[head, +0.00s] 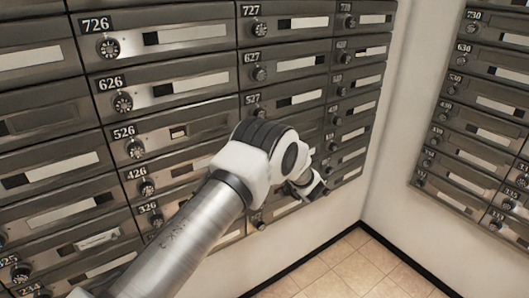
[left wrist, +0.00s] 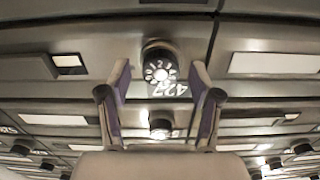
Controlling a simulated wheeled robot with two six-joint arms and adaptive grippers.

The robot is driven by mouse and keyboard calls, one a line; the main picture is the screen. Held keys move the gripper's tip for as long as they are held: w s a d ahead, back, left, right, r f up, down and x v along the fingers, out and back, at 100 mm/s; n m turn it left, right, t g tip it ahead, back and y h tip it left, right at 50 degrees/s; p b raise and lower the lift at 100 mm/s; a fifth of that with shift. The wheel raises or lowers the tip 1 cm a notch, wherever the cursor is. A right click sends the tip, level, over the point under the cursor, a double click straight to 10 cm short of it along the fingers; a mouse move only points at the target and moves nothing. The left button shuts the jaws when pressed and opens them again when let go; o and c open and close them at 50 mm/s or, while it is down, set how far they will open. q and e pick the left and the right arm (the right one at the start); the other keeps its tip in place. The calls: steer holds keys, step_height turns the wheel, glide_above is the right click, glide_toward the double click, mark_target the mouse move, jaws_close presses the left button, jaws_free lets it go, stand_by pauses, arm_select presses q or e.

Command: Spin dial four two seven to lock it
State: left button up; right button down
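The dial of box 427 (left wrist: 160,67) is a dark round knob with a white-marked face, in the upper middle of the left wrist view. Its label 427 (left wrist: 170,89) appears upside down just below it. My left gripper (left wrist: 160,72) is open, with one finger on each side of the dial in the picture and visible gaps between. I cannot tell how far the fingertips are from the panel. In the head view my left gripper (head: 308,187) is partly seen by the lower boxes, and my arm hides dial 427. My right gripper is not in view.
Rows of grey mailboxes with similar dials surround it, such as 527 (head: 256,110), 627 (head: 260,73) and 426 (head: 146,188). Another dial (left wrist: 160,128) shows between the finger bases. A second mailbox bank (head: 480,120) hangs on the right wall. The tiled floor (head: 350,270) is clear.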

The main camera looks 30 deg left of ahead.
arm_select(q)
steer(key=v, duration=1.2)
steer(key=shift+f, duration=0.1)
